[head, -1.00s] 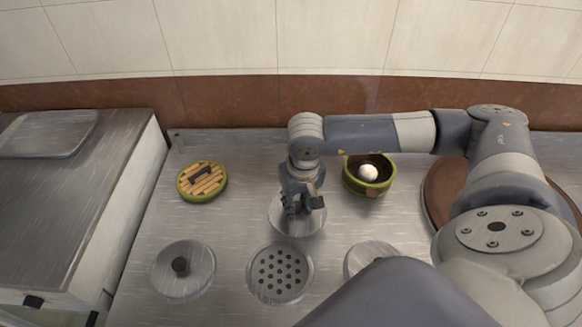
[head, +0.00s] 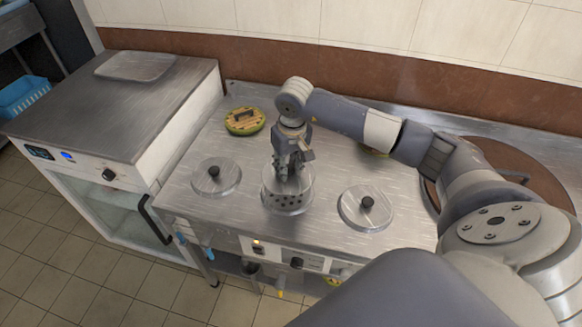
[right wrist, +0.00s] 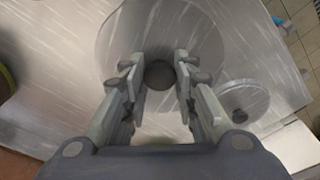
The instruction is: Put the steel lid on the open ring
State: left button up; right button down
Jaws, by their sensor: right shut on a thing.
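My right gripper (head: 290,172) points down over the front middle of the steel counter, shut on the dark knob (right wrist: 159,74) of the steel lid. The steel lid (right wrist: 200,35) is a round brushed disc, filling the upper middle of the right wrist view. In the head view it hangs over the back part of the open ring. The open ring (head: 288,208) has a perforated plate inside, with its front holes showing below the lid. A gap seems to remain between lid and ring; its height is hard to tell. My left gripper is not in view.
Two lids with black knobs flank the ring, one left (head: 216,177) and one right (head: 365,208). A green-rimmed bamboo lid (head: 244,121) lies behind left. A steel-topped cabinet (head: 120,110) stands left.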

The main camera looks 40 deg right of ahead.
jog(key=shift+a+f, duration=0.1)
jog(key=shift+f, duration=0.05)
jog(key=f, duration=0.1)
jog(key=b, duration=0.1)
jog(key=f, duration=0.1)
jog(key=shift+w+f, duration=0.25)
jog(key=shift+f, duration=0.1)
notch_tip(320, 180, down, 3)
jog(key=shift+f+b, duration=0.1)
jog(key=shift+b, duration=0.95)
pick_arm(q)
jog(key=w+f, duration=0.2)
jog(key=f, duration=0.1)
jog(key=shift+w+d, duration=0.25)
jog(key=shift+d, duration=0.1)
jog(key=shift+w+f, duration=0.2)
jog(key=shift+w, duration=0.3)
pick_arm(e)
jog(key=shift+s, duration=0.1)
pick_arm(q)
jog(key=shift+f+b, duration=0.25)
jog(key=shift+b, duration=0.25)
